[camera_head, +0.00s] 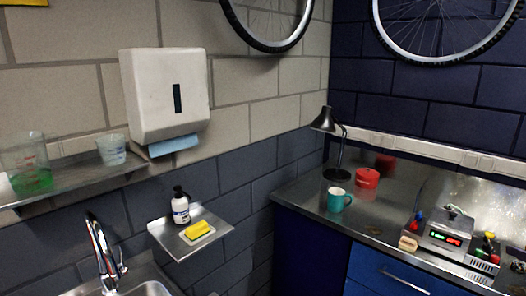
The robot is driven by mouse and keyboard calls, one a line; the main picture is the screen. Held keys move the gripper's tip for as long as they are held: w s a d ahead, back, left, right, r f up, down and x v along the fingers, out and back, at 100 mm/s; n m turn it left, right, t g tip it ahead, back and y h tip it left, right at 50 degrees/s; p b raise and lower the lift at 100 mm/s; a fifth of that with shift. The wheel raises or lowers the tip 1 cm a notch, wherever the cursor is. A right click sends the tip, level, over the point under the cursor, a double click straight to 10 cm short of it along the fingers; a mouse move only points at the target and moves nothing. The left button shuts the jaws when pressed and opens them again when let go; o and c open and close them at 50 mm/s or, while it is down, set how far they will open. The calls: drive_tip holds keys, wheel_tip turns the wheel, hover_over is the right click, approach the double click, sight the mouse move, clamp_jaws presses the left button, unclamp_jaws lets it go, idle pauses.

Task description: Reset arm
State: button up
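My arm and my gripper are not in view in the head camera picture, so I cannot see the arm's pose or whether the gripper holds anything.
A steel counter (300,196) at the right bears a teal mug (335,201), a red container (367,178), a black lamp (341,150) and a device with a lit display (446,236). A small shelf (184,249) holds a bottle (180,208) and yellow sponge (198,229). A tap (100,252) stands lower left.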

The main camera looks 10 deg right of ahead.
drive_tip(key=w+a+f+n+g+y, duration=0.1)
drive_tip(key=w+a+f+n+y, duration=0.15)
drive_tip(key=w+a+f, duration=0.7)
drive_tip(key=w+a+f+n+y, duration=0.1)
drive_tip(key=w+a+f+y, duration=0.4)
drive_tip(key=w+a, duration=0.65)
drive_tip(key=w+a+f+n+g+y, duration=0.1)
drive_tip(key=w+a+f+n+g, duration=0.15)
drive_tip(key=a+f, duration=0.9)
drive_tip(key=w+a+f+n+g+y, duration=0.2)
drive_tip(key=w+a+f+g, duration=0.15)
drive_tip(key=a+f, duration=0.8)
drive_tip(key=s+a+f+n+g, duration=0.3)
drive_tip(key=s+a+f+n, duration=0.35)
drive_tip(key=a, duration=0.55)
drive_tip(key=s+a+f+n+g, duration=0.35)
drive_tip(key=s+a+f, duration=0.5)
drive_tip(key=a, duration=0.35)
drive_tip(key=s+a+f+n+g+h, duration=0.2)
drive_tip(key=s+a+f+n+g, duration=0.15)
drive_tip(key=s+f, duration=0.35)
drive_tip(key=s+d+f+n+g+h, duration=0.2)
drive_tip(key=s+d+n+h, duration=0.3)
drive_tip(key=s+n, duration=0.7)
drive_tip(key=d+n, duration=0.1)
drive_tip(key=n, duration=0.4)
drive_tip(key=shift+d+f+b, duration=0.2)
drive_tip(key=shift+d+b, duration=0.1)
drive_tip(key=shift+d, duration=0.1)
